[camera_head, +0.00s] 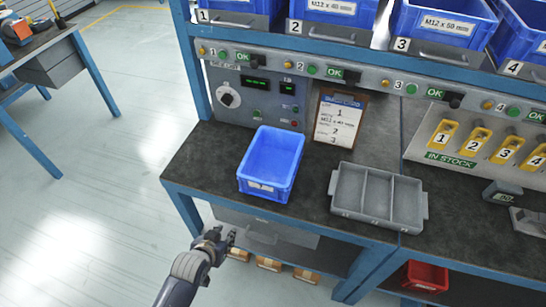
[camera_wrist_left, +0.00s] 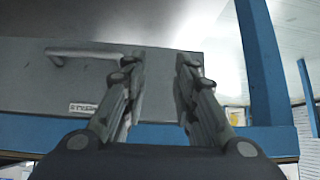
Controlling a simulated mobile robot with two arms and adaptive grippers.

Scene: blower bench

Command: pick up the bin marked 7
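No bin with a readable 7 shows. Blue bins marked 1 (camera_head: 235,20), 2 (camera_head: 330,33), 3 (camera_head: 440,48) and 4 (camera_head: 520,65) stand on the upper shelf. An empty blue bin (camera_head: 271,165) sits on the bench top; the writing on its front label is too small to read. My left gripper (camera_head: 229,237) is below the bench's front edge, at the grey drawer (camera_head: 290,243). In the left wrist view the gripper's fingers (camera_wrist_left: 160,62) are apart with nothing between them, and the drawer front (camera_wrist_left: 40,85) with its handle lies beyond. My right gripper is out of view.
A grey divided tray (camera_head: 377,197) and a clipboard (camera_head: 340,118) are on the bench. A red bin (camera_head: 427,276) and small tan boxes (camera_head: 268,264) are below it. A side table (camera_head: 40,50) stands at the left, with open floor (camera_head: 110,190) between.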

